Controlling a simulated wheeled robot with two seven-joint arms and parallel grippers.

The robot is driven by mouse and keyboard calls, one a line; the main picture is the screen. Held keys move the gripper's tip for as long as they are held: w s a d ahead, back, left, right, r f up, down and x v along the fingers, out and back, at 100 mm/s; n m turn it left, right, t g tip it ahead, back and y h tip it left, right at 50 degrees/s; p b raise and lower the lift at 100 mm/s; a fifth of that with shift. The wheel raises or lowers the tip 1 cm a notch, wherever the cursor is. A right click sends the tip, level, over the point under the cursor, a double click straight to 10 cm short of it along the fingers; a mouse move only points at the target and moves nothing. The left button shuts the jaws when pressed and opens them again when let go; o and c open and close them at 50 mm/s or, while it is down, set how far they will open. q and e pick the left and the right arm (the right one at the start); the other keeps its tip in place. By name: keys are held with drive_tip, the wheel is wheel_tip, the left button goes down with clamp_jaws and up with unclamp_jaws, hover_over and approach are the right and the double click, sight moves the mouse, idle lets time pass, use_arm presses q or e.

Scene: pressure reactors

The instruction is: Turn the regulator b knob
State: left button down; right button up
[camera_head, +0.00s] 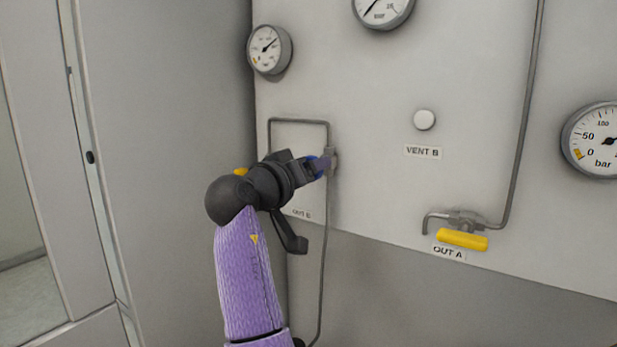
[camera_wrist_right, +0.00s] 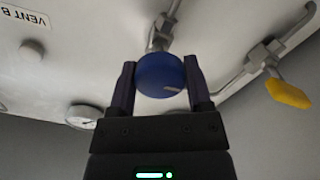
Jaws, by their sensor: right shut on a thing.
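A round blue knob (camera_wrist_right: 160,75) on the panel shows in the right wrist view between the two fingers of my right gripper (camera_wrist_right: 160,88). The fingers are shut on it, one on each side. No label that names the knob can be read. My left gripper is not in either view.
The grey panel (camera_head: 380,110) carries gauges (camera_head: 269,49), thin pipes and a "VENT B" label (camera_head: 423,152) under a white button (camera_head: 424,120). A yellow valve handle (camera_head: 462,239) sits above "OUT A" to the right. Another yellow handle (camera_wrist_right: 288,93) is close beside the knob in the wrist view.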

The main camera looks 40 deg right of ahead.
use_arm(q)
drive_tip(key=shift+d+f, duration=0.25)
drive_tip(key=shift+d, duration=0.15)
use_arm(e)
drive_tip(key=shift+f+m, duration=0.15)
drive_tip(key=shift+m, duration=0.15)
drive_tip(key=o, duration=1)
drive_tip(key=shift+o, duration=1.4)
drive_tip(key=shift+a, duration=0.2)
use_arm(q)
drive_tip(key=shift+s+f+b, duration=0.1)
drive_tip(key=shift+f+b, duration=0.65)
drive_tip(key=shift+b, duration=0.15)
use_arm(e)
drive_tip(key=v, duration=0.9)
drive_tip(key=shift+s+a, duration=0.15)
drive_tip(key=shift+a, duration=0.15)
